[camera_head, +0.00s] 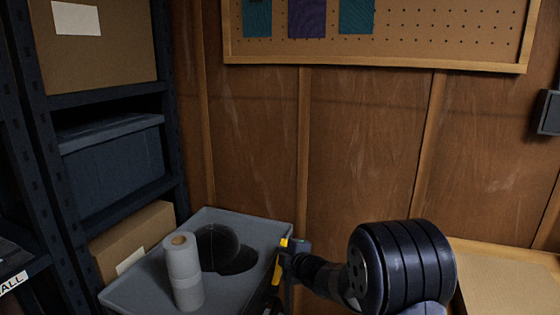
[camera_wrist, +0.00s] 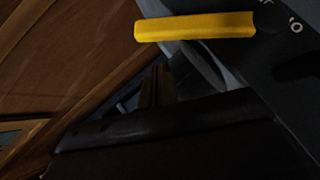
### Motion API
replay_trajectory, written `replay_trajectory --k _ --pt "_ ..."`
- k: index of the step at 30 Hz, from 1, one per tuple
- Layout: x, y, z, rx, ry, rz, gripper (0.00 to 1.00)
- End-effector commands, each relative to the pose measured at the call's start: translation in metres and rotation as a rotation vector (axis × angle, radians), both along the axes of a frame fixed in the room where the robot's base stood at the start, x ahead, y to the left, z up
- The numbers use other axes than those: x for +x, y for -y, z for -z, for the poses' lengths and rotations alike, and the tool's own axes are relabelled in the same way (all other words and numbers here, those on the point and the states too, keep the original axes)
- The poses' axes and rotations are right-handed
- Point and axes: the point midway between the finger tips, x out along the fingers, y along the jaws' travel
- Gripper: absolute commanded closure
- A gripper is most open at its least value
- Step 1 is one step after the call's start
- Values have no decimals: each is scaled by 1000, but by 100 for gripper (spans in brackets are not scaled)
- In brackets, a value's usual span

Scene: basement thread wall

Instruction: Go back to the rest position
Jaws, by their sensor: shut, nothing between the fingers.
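My gripper (camera_head: 284,262) shows in the head view at the right edge of a grey tray-topped surface (camera_head: 232,219), with a yellow part on it. It is shut and holds nothing. My dark arm reaches to it from the lower right. In the wrist view the picture is dark and tilted. A yellow bar (camera_wrist: 195,27) on my gripper crosses the top there, and the fingertips are hard to make out.
Dark shelving (camera_head: 118,95) with boxes is at the left. A pegboard (camera_head: 440,25) hangs on the wooden wall. A wood-framed board (camera_head: 510,280) is at the lower right.

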Motion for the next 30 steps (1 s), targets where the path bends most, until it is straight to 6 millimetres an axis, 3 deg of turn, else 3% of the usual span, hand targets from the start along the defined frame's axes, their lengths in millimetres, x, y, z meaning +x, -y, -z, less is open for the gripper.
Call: replay_trajectory --k 30 --pt "-33 -12 5 -87 241 -1 100"
